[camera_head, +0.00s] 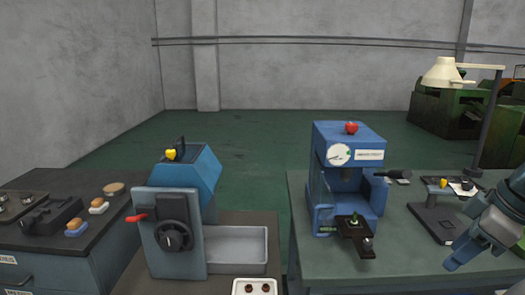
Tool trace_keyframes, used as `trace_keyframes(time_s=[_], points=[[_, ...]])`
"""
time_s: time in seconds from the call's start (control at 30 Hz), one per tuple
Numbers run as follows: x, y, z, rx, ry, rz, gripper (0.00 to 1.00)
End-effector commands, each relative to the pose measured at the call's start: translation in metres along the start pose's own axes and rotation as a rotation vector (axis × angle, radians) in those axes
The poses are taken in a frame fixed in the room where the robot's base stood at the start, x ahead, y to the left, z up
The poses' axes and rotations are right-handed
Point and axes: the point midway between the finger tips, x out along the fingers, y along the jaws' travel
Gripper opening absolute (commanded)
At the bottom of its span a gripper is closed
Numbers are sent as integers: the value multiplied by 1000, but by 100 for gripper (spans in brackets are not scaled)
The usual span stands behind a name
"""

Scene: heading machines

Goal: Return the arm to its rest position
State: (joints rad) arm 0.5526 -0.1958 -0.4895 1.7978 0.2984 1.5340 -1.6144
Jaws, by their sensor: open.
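My gripper (484,236) is at the right edge of the head view, in front of the green-topped bench (410,265). It is blue and grey, and tilted down to the left. It is open, and I see nothing held in it. The arm behind it runs out of the picture on the right. The far parts of the gripper are hidden or cut off.
A blue press (345,165) with a dial and a red knob stands left of my gripper. A dark stand (435,220) is close by. A lamp (445,72) rises behind. A blue machine (172,225) with a grey tray (235,248) stands further left.

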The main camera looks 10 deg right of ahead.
Motion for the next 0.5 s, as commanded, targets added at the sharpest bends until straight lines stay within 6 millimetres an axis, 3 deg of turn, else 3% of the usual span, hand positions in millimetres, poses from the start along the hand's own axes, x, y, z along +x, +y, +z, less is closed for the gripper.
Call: trace_keyframes(time_s=[0.5], points=[[52,-36,-54,173,-76,-15,45]])
